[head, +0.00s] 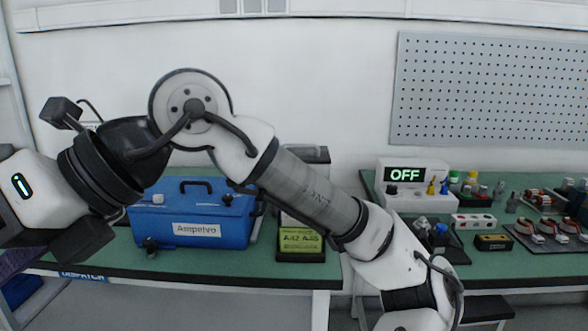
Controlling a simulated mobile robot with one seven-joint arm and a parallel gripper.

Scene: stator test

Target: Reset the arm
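My arm rises from the lower right, bends at a high elbow and runs down to the left edge. Its white wrist end with a lit mark is cut off by the picture's left edge. My gripper's fingers do not show, so I cannot see whether they hold anything. The arm hangs in front of the green-topped workbenches and hides part of them.
A blue toolbox (190,222) stands on the left bench (290,272), beside a yellow-green box (300,242). On the right bench (490,268) are a tester reading OFF (405,174), small parts and a dark tray with copper-coloured stators (548,228). A pegboard (490,90) hangs behind.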

